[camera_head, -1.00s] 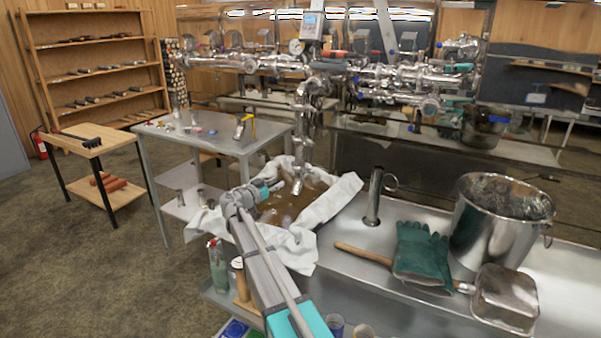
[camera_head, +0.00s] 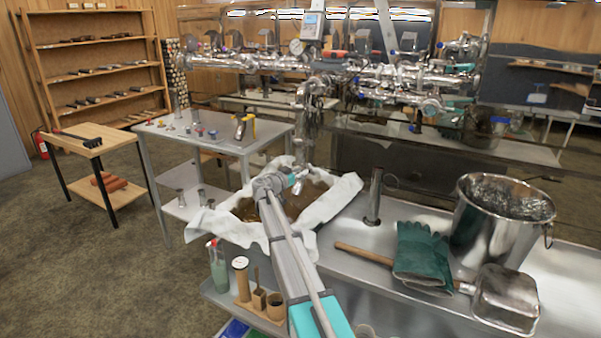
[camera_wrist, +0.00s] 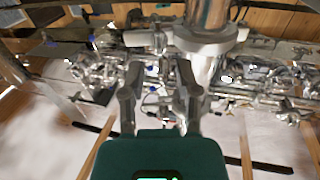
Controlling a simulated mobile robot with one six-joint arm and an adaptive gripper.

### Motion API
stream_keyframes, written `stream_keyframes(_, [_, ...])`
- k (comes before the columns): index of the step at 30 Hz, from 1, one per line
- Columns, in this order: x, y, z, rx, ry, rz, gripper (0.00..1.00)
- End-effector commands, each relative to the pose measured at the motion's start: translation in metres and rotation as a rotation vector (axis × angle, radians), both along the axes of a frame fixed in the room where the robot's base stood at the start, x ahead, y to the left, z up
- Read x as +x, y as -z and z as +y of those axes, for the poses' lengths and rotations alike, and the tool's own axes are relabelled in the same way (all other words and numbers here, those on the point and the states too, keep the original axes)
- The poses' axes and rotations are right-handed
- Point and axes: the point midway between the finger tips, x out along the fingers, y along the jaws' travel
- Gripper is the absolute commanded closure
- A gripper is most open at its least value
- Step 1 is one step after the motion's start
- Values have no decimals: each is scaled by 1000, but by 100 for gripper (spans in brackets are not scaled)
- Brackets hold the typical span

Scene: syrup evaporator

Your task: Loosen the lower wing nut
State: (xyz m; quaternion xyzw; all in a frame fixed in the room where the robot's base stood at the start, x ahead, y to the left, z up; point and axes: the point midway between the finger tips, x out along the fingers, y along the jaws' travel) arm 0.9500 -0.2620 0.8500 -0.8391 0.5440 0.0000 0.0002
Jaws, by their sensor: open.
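Shiny metal piping (camera_head: 310,110) drops from the pipe assembly toward a cloth-lined pan (camera_head: 338,207). I cannot pick out the lower wing nut in the head view; the fittings there are small and run together. My gripper (camera_wrist: 160,98) is open, with nothing seen between its two grey fingers. In the head view my wrist is over the pan, just in front of the pipe's lower end. In the wrist view a thick metal pipe with a flange (camera_wrist: 208,38) stands beyond the right finger. The fittings behind the fingers are blurred, and no wing nut is clear there.
A steel pot (camera_head: 490,225), green gloves (camera_head: 422,258) and a metal scoop (camera_head: 505,298) lie on the counter at right. An upright metal cylinder (camera_head: 374,198) stands right of the pan. A steel table (camera_head: 205,150) with small parts is at left.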

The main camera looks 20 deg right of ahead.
Motion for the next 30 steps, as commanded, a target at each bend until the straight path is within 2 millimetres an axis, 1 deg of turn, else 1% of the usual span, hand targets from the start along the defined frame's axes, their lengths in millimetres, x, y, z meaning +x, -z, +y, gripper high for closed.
stream_keyframes(4, [2,0,-6,0,0,0,59])
stream_keyframes(13, [2,0,-7,0,0,0,59])
stream_keyframes(17, [2,0,-7,0,1,0,83])
stream_keyframes(18, [2,0,-7,0,1,0,90])
stream_keyframes(20, [2,0,-7,0,1,0,100])
stream_keyframes(30, [2,0,-8,-2,2,5,100])
